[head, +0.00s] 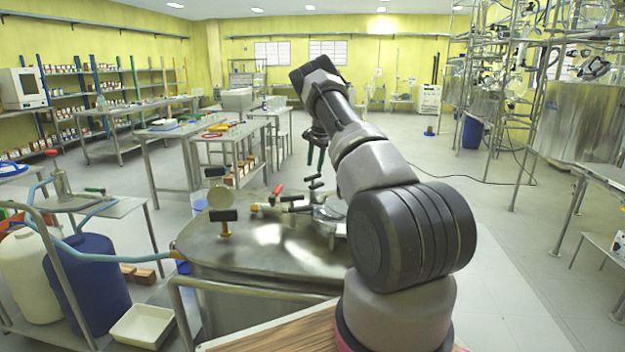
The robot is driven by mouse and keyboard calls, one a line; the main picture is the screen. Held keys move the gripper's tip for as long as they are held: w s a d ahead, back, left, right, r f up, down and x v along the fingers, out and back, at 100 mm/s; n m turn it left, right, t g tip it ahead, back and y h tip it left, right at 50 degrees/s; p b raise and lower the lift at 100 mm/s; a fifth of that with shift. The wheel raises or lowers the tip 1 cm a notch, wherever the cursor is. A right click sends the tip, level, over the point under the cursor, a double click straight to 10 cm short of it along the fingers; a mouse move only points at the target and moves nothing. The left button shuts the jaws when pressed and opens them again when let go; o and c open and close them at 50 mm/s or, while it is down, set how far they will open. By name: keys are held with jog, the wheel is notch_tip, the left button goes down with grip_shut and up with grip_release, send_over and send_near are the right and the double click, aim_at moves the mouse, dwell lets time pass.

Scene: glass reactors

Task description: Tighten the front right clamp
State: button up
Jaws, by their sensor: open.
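A steel reactor with a flat lid (222,262) stands just in front of me. A clamp with a black T-shaped handle and brass-coloured foot (224,226) sits at the lid's left. Red-handled and black-handled fittings (276,192) stand at the lid's back and middle. My arm reaches over the lid's right side and hides much of it. I cannot make out the front right clamp. My gripper (316,156) points down above the back right of the lid, partly behind my arm. It is open, and I see nothing between its fingers.
A steel rail (240,287) runs along the near side of the reactor. At the left are a cart with a blue drum (88,285) and a white tray (142,325). Steel tables (152,135) stand behind. Glass reactors on frames fill the right.

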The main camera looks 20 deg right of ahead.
aim_at(312, 177)
jog(key=f, duration=0.2)
jog(key=w+f, duration=0.1)
jog(key=f, duration=0.4)
jog(key=shift+w+a, duration=0.15)
jog(key=shift+a, duration=0.1)
grip_shut()
